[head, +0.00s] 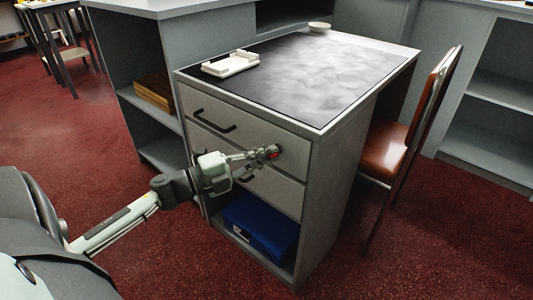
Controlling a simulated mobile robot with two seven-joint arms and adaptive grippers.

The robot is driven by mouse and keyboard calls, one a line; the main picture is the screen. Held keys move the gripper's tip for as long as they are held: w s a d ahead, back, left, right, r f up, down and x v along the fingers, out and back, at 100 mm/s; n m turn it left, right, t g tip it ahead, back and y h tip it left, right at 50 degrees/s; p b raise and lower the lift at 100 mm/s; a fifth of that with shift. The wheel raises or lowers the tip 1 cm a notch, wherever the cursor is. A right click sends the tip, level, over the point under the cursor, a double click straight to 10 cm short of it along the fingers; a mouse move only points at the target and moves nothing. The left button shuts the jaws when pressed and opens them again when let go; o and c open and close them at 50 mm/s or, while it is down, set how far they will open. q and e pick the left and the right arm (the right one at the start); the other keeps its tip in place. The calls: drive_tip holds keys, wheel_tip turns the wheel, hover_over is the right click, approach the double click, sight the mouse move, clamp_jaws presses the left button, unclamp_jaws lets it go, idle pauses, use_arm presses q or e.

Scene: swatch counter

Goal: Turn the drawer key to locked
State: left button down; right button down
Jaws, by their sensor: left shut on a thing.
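The drawer key (274,152) shows as a small red piece at the right end of the upper drawer front (243,128) of the grey desk. My left gripper (268,154) reaches it from the left and is shut on it. The fingers cover most of the key, and the lock around it is hidden, so its turned position cannot be told. The upper drawer looks shut, with a dark handle (214,123) left of the gripper. My right gripper is not in view.
A second drawer with a dark handle lies below, partly behind my left arm. Blue binders (262,222) lie in the open bay under it. A chair (392,147) stands at the right.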

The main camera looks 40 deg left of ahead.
use_arm(q)
drive_tip(key=shift+d+f+n+t+y+p, duration=0.1)
drive_tip(key=shift+n+t+y+p, duration=0.95)
drive_tip(key=shift+n, duration=2.5)
drive_tip(key=shift+d+f+n+t+y+p, duration=0.1)
drive_tip(key=shift+n+t+y+p, duration=1)
drive_tip(key=shift+n, duration=2.5)
drive_tip(key=shift+d+f+n+t+y+p, duration=0.1)
drive_tip(key=shift+n+t+y+p, duration=0.95)
drive_tip(key=shift+n, duration=2.5)
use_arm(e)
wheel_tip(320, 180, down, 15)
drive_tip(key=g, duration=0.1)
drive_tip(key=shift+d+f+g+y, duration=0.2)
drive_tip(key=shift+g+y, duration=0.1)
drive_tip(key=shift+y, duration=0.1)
use_arm(q)
drive_tip(key=shift+g, duration=0.3)
drive_tip(key=c, duration=1.6)
unclamp_jaws()
drive_tip(key=shift+c, duration=0.2)
drive_tip(key=shift+s, duration=0.1)
drive_tip(key=d+v, duration=0.1)
drive_tip(key=v, duration=1)
drive_tip(key=shift+s+a+f, duration=0.15)
drive_tip(key=shift+s+a, duration=0.3)
